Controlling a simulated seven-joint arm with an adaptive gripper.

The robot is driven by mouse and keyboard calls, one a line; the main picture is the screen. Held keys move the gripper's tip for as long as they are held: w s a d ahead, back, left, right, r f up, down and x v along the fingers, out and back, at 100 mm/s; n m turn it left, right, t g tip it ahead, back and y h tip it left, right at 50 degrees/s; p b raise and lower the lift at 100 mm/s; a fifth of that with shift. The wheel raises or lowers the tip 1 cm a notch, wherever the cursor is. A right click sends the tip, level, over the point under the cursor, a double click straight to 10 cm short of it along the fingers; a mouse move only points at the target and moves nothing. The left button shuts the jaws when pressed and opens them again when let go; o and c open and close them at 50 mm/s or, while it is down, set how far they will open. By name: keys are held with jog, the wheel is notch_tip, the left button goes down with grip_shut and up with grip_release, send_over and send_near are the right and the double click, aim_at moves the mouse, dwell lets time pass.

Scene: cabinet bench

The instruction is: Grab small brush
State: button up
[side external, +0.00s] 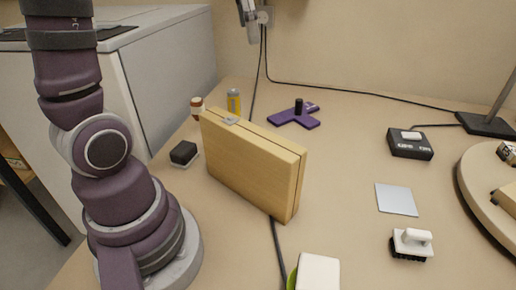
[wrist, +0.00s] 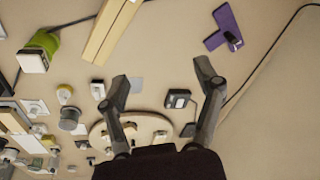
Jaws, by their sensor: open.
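The small brush (side external: 411,243), with a white handle and dark bristles, sits bristles down on the bench at the lower right of the side view. In the wrist view it appears as a small white and dark shape (wrist: 97,90), left of my gripper. My gripper (wrist: 162,76) is open, its two dark fingers spread wide with nothing between them. It is high above the bench and well apart from the brush. In the side view I cannot clearly make out the gripper.
A wooden case (side external: 252,165) stands mid-bench. A pale square plate (side external: 396,199) lies behind the brush, with a black box (side external: 409,144) farther back. A round wooden board (side external: 480,185) is at right. A white-topped green object (side external: 317,272) is in front. A purple piece (side external: 295,117) lies behind the case.

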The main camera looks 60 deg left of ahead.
jog(key=a+f+m+g, duration=0.25)
jog(key=a+f, duration=0.25)
jog(key=a, duration=0.7)
jog(key=shift+m+h, duration=0.35)
jog(key=shift+h, duration=0.05)
jog(key=f, duration=1.6)
jog(key=d+f, duration=0.1)
jog(key=f, duration=0.8)
jog(key=shift+w+f, duration=0.1)
jog(key=shift+w, duration=0.15)
jog(key=shift+c, duration=0.4)
